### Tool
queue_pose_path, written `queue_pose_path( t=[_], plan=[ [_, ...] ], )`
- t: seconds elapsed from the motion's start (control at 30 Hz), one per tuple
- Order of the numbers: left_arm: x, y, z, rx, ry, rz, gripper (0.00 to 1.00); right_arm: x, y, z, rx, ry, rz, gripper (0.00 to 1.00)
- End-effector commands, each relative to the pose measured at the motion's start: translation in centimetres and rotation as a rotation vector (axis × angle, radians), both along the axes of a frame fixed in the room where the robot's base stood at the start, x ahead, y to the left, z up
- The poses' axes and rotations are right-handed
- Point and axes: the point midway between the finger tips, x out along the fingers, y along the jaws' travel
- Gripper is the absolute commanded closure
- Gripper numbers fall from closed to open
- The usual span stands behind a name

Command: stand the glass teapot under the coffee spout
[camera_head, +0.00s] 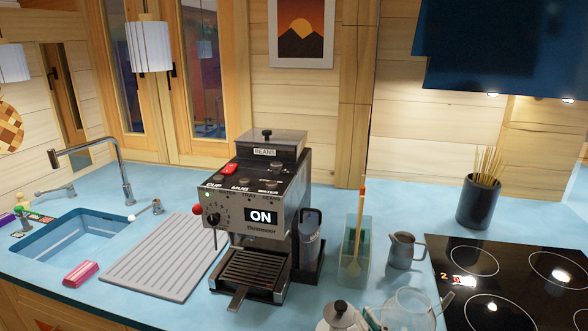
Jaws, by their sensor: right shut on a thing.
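The glass teapot (408,309) is clear and shows at the bottom edge, right of the middle, partly cut off. My right gripper (375,317) shows only in small part beside its left side and is shut on it. The coffee machine (262,205) is silver, with a lit ON panel, and stands left of the teapot. Its slotted drip tray (255,268) is bare. The coffee spout above the tray is hard to make out. The teapot is apart from the tray, to its right and nearer me. My left gripper is out of view.
A clear holder with a wooden utensil (356,250) and a metal jug (404,250) stand behind the teapot. The hob (510,280) lies right. A grey drain mat (160,255) and sink lie left.

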Motion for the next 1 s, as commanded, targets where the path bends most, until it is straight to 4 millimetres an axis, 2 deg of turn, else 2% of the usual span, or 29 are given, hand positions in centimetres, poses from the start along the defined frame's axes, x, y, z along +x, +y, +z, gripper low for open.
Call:
queue_pose_path(
  t=[0.03, 0.2, 0.5, 0.7, 1.0],
  plan=[
    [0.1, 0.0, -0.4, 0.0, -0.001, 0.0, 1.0, -1.5, 0.4, -1.0, 0.007, 0.006, -0.01, 1.0],
    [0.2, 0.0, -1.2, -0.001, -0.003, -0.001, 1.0, -6.2, 0.7, -2.3, 0.018, 0.008, -0.071, 1.0],
    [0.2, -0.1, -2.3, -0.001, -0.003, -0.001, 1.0, -12.9, -1.1, -2.2, 0.01, 0.003, -0.215, 1.0],
    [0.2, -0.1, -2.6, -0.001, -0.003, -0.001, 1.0, -15.0, -2.3, -1.7, -0.005, -0.001, -0.278, 1.0],
    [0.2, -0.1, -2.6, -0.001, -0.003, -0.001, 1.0, -15.5, -2.7, -1.4, -0.008, -0.004, -0.296, 1.0]
  ],
)
